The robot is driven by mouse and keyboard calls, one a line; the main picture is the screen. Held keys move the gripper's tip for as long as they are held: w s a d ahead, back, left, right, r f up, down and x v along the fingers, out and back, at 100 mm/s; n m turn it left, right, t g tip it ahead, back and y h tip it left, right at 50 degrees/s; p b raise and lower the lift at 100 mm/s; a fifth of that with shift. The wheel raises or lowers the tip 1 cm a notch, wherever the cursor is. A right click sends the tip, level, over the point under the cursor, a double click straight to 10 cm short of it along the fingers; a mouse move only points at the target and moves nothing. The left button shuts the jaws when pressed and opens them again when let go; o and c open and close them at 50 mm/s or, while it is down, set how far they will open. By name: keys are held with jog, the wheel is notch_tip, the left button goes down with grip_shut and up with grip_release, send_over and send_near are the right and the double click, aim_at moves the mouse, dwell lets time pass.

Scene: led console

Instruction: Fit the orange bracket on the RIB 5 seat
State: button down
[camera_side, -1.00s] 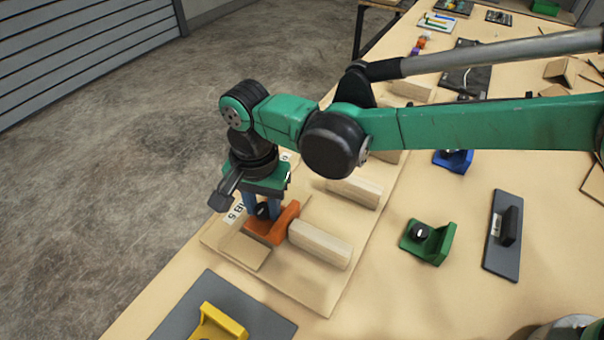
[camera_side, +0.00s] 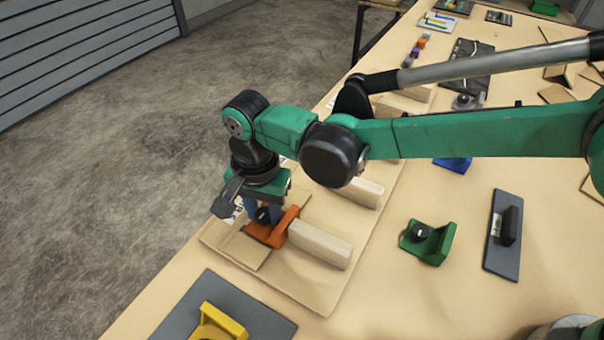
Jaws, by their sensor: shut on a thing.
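The orange bracket (camera_side: 282,229) is at the near end of the wooden board (camera_side: 315,297), beside the left end of a pale wooden rib block (camera_side: 320,244). My gripper (camera_side: 263,216) points down and is shut on the bracket's dark knob. The bracket's upright side faces the block's end; I cannot tell whether they touch. A flat cardboard-coloured seat piece (camera_side: 243,250) lies at and under the bracket's left side. The printed seat label is mostly hidden behind my gripper, so its number cannot be read now.
A yellow bracket (camera_side: 218,323) sits on a grey mat (camera_side: 255,312) at the front. A green bracket (camera_side: 428,242) and a dark plate with a black handle (camera_side: 503,235) lie to the right. A blue bracket (camera_side: 453,163) is partly behind my arm. Another rib block (camera_side: 358,190) stands farther back.

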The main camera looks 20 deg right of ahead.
aim_at(264, 213)
jog(key=shift+c, duration=2.4)
grip_release()
jog(key=shift+r, duration=2.8)
jog(key=w+d+r+n+t+y, duration=0.1)
jog(key=d+r, duration=0.3)
jog(key=d, duration=0.4)
jog(key=w+d+r+n+t, duration=0.15)
jog(key=d+r, duration=0.25)
jog(key=d, duration=0.4)
jog(key=s+d+f+n+t, duration=0.1)
jog(key=s+d+t, duration=0.1)
jog(key=s+d, duration=0.2)
jog(key=s+d+n+t+h, duration=0.1)
jog(key=s+d, duration=0.3)
jog(key=d, duration=0.7)
jog(key=shift+s+d+f+n+t, duration=0.2)
jog(key=shift+s+f+n+t, duration=0.15)
jog(key=shift+n+t, duration=0.45)
